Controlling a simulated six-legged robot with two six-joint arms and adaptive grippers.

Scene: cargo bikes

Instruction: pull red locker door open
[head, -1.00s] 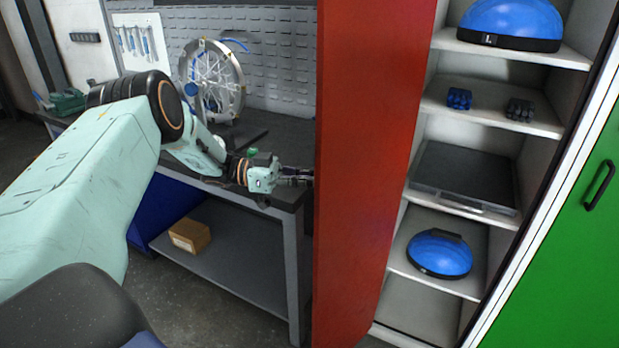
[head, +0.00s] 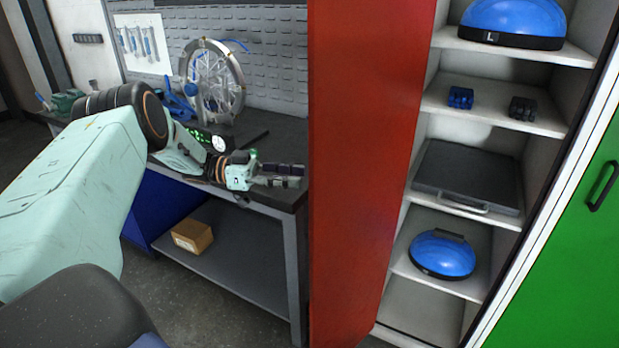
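The red locker door (head: 362,170) stands wide open, swung out to the left of the locker, with its inner face toward me. The locker interior (head: 408,305) shows its shelves. My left gripper (head: 300,176) is left of the door, over the front edge of the workbench, and its fingers point right toward the door's edge. A small gap shows between the fingertips and the door. The two fingers show apart and nothing is seen between them. The door's handle is hidden from this side. My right gripper is out of view.
Blue helmets (head: 441,254), small blue and black items, and a dark case (head: 465,175) lie on the shelves. A green door (head: 560,270) is at right. The workbench (head: 285,135) holds a wheel (head: 218,80); a cardboard box (head: 192,236) sits below.

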